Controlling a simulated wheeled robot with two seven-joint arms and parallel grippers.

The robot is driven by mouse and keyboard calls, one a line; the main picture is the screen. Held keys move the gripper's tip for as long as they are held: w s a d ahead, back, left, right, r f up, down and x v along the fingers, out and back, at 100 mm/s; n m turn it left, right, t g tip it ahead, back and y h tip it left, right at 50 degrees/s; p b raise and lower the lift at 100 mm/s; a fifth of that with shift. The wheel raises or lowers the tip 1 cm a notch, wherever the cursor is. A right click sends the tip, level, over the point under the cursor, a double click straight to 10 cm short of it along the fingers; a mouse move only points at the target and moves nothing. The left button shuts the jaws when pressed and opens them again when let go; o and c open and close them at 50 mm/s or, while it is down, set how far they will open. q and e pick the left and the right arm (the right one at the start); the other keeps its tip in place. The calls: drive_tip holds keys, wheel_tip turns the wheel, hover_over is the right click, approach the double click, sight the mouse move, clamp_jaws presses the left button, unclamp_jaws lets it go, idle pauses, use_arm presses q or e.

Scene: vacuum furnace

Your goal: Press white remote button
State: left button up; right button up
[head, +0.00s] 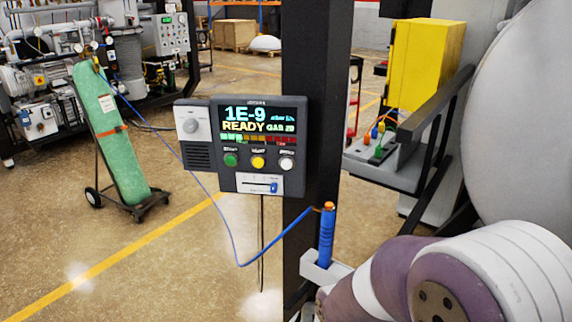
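A dark control box (258,182) is fixed to a black post. Its screen (260,120) reads 1E-9 and READY. Below the screen sit a green button (231,160), a yellow button (258,162) and a white button (287,164), the white one at the right. A slider with a blue knob (274,188) is under them. A purple and white arm link of mine fills the lower right corner. Neither gripper shows, and nothing is seen touching the white button.
A blue probe (327,236) stands in a white holder (322,268) on the post (318,60), its blue cable looping left. A large grey cylinder (525,120) and yellow box (425,62) are at right. A green gas bottle (110,135) stands on a cart at left. Floor before the box looks clear.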

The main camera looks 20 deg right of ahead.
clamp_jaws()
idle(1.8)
